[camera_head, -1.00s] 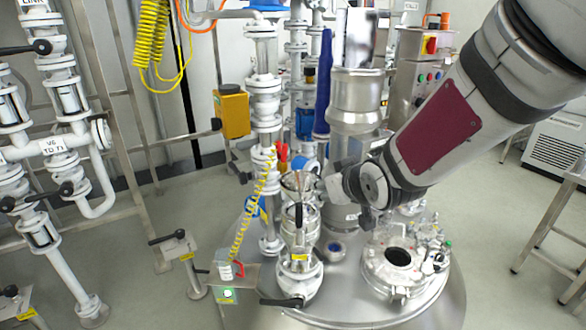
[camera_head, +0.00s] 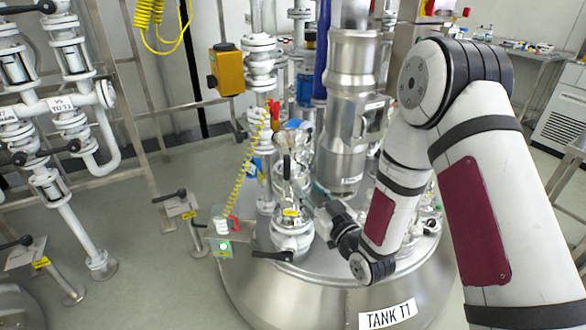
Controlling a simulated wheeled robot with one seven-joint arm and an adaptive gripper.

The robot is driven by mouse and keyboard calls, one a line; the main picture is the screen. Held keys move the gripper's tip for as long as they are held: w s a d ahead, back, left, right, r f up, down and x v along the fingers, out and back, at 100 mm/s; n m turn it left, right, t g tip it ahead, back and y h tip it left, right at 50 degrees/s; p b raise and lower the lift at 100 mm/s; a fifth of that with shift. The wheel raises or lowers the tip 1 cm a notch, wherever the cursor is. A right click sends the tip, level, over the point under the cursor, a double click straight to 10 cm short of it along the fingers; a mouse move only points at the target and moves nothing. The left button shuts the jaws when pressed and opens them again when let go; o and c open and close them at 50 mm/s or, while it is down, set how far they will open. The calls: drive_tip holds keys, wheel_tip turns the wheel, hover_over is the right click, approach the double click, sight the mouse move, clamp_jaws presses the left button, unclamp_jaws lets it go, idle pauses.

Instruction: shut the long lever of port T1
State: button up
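The white port assembly (camera_head: 292,238) stands on the steel tank top, left of my arm, and carries a yellow label (camera_head: 290,212). One black lever (camera_head: 272,255) sticks out to the left at its foot. Another black handle (camera_head: 287,168) stands upright near its top. I cannot tell from their labels which is the long lever of port T1. My gripper (camera_head: 326,213) is just right of the port, low over the tank top. It is small and partly hidden by my wrist, so its fingers and any contact are unclear.
The tank bears the sign TANK T1 (camera_head: 388,314). A steel column (camera_head: 345,110) rises behind my gripper. A coiled yellow cord (camera_head: 247,165) runs down to a small stand (camera_head: 225,240) left of the port.

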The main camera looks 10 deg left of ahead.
sight(289, 167)
drive_tip(key=x, duration=1.3)
drive_tip(key=shift+w+r, duration=0.1)
drive_tip(key=shift+w, duration=0.05)
clamp_jaws()
